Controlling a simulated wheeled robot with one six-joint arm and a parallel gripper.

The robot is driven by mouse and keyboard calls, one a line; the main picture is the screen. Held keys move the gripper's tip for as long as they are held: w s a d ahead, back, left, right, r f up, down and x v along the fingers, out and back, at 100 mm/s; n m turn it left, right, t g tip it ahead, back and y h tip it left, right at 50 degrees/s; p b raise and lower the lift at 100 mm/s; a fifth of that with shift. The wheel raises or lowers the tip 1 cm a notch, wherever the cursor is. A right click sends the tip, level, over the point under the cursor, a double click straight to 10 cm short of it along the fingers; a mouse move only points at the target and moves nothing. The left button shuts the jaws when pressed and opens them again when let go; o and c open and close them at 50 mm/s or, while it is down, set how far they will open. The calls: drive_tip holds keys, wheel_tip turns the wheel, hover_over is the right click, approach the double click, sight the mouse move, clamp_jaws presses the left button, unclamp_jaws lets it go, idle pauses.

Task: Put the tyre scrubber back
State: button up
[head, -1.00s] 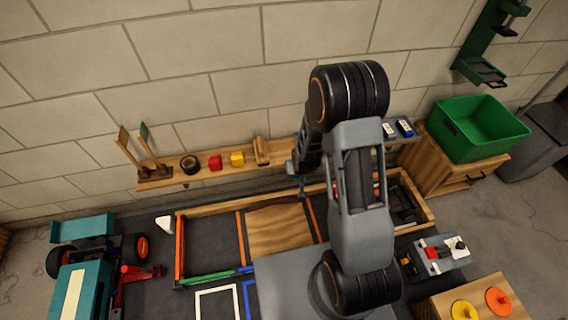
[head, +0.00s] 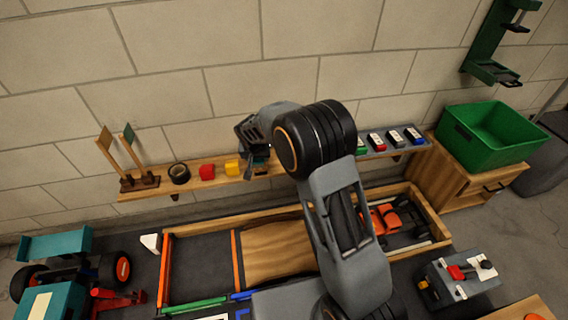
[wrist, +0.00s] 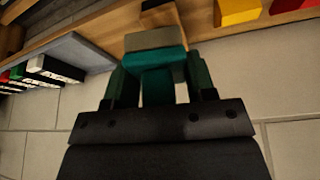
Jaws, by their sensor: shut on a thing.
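My gripper (head: 256,148) is raised over the shelf, just right of the yellow block. In the wrist view my gripper (wrist: 163,85) is shut on a teal piece with a grey-brown end, which I take to be the tyre scrubber (wrist: 165,72). The scrubber sticks out beyond the fingertips towards the shelf. A small wooden piece (wrist: 160,14) on the shelf lies just past its end. I cannot tell whether the scrubber touches it. In the head view the scrubber is mostly hidden by my gripper.
The wooden shelf (head: 215,180) holds a dark roll (head: 179,173), a red block (head: 207,172) and a yellow block (head: 232,167) to the left. A green bin (head: 488,135) stands farther right.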

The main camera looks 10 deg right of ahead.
drive_tip(key=shift+w+a+r+m+h, duration=0.15)
drive_tip(key=shift+w+r+m+h, duration=0.15)
drive_tip(key=shift+w+r+m, duration=0.65)
drive_tip(key=shift+d+f+m, duration=0.25)
drive_tip(key=shift+f, duration=0.05)
drive_tip(key=w+d+f+b, duration=0.1)
drive_tip(key=w+d+f, duration=0.1)
drive_tip(key=d, duration=0.1)
drive_tip(key=w+d+f+b, duration=0.2)
drive_tip(key=d+f, duration=0.1)
drive_tip(key=w+d+f+b, duration=0.2)
drive_tip(key=d+f, duration=0.1)
drive_tip(key=d, duration=0.1)
drive_tip(key=shift+w, duration=0.25)
drive_tip(key=shift+w+d+f, duration=0.3)
drive_tip(key=shift+d+f, duration=0.25)
drive_tip(key=shift+f, duration=0.05)
drive_tip(key=shift+w+d+f+b, duration=0.1)
drive_tip(key=shift+d+f+b, duration=0.05)
drive_tip(key=shift+f+b, duration=1.4)
drive_tip(key=shift+f, duration=0.15)
